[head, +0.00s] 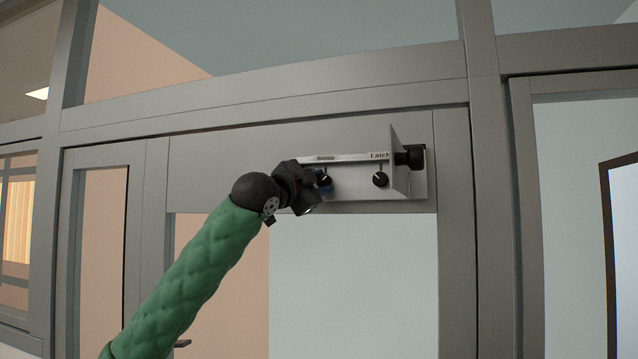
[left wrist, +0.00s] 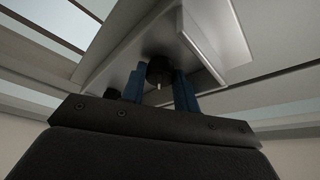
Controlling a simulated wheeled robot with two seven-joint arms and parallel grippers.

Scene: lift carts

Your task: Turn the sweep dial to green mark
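A pale grey closer unit (head: 350,190) on the door's top rail carries two black dials with white pointer lines. The right dial (head: 380,179) sits under the word "Latch". The left dial (head: 325,179), which I take as the sweep dial, is partly hidden by my left gripper (head: 316,183); its label is too small to read. In the left wrist view, the blue fingers of the left gripper (left wrist: 160,90) stand on both sides of a black dial (left wrist: 160,70) and seem to touch it. Its white pointer faces the camera. I see no green mark. My right gripper is out of view.
A thin upright plate (head: 399,160) stands out from the unit to the right of the latch dial, with a black knob (head: 411,157) beyond it. Grey door frame (head: 300,115) and glass panes surround the unit. The space below the unit is clear.

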